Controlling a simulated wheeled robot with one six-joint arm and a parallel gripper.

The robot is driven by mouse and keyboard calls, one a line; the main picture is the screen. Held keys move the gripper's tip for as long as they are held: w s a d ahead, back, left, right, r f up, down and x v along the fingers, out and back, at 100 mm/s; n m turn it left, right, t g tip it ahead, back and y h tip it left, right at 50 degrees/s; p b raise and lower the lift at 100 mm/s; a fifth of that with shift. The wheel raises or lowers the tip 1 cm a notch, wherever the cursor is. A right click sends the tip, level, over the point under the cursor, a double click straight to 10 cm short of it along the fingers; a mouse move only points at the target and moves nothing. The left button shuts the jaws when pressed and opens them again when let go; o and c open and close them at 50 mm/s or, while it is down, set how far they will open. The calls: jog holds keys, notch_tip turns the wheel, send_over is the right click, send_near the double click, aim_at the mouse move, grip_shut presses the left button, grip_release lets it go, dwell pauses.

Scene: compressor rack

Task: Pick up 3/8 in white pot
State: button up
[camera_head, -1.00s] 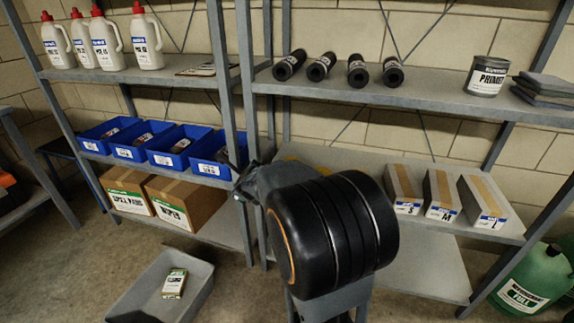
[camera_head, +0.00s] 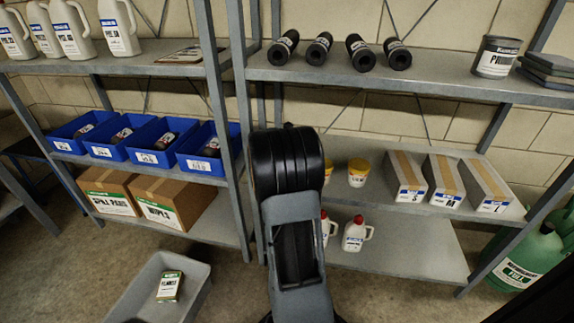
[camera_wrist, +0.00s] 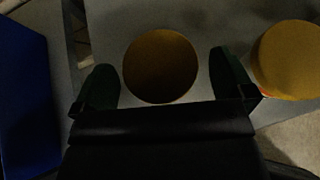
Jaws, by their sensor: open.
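Two white pots with yellow lids stand on the middle shelf of the right rack. The left pot (camera_head: 328,170) is mostly hidden behind my arm in the head view; the right pot (camera_head: 358,172) shows fully, its label too small to read. In the wrist view, one round yellow lid (camera_wrist: 160,65) lies between the fingers of my gripper (camera_wrist: 164,70), and the other lid (camera_wrist: 288,60) is to the right, outside the right finger. My gripper is open, with gaps seen on both sides of the lid. In the head view my arm hides it.
A rack post stands just left of my arm. Blue bins (camera_head: 152,157) are beyond it; one blue side (camera_wrist: 25,95) shows in the wrist view. Labelled boxes (camera_head: 443,182) stand to the right. White jugs (camera_head: 354,233) are on the shelf below. A grey tray (camera_head: 195,290) lies on the floor.

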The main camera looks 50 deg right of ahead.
jog(key=shift+x, duration=1.05)
jog(key=shift+c, duration=0.3)
jog(key=c, duration=0.9)
